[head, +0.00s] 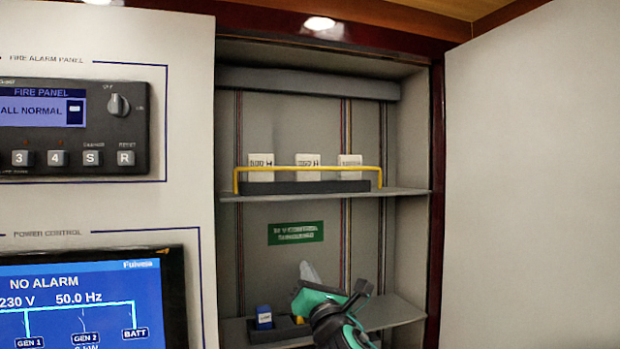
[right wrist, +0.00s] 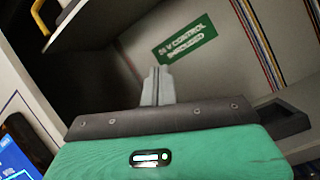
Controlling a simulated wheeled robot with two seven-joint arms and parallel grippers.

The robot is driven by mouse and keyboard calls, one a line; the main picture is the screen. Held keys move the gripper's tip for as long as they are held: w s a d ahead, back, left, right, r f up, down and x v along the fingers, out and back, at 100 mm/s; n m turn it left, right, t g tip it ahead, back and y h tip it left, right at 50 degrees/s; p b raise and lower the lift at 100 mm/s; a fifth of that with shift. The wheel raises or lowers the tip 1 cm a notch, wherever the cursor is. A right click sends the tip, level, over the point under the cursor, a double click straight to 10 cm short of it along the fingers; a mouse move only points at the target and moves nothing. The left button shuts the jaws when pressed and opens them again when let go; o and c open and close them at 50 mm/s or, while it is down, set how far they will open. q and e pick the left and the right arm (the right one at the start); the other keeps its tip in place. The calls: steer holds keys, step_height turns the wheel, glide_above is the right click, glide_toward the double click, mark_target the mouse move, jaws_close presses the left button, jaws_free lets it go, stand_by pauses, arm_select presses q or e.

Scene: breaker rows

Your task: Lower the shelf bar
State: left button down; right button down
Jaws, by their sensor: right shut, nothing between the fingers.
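The yellow shelf bar (head: 308,168) runs across the front of the upper shelf (head: 400,192), raised in front of three white labelled blocks (head: 308,160). A short piece of the bar (right wrist: 38,14) shows at the top left in the right wrist view. My right gripper (head: 309,271) is in the cabinet opening, below the upper shelf and apart from the bar. Its grey fingers (right wrist: 157,82) are shut together and empty, in front of the back wall. My left gripper is not in view.
A green sign (head: 296,233) is on the cabinet's back wall. A blue block (head: 264,317) stands in a dark holder on the lower shelf (head: 392,313), partly hidden by my right arm. Fire and power panels are left; a pale door or panel (head: 535,170) is right.

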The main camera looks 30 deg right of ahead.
mark_target(311, 195)
steer(key=s+r+n+t, duration=0.1)
steer(key=r+n, duration=0.1)
steer(key=r, duration=0.4)
steer(key=s+d+r+n+t, duration=0.1)
steer(key=s+r+n+t, duration=0.1)
steer(key=r, duration=0.5)
steer(key=shift+s+d+n, duration=0.2)
steer(key=shift+s+n, duration=0.05)
steer(key=shift+n, duration=0.35)
steer(key=shift+h, duration=0.3)
steer(key=shift+w+r, duration=0.1)
steer(key=p+x, duration=0.4)
steer(key=x, duration=0.5)
steer(key=shift+w+r, duration=0.25)
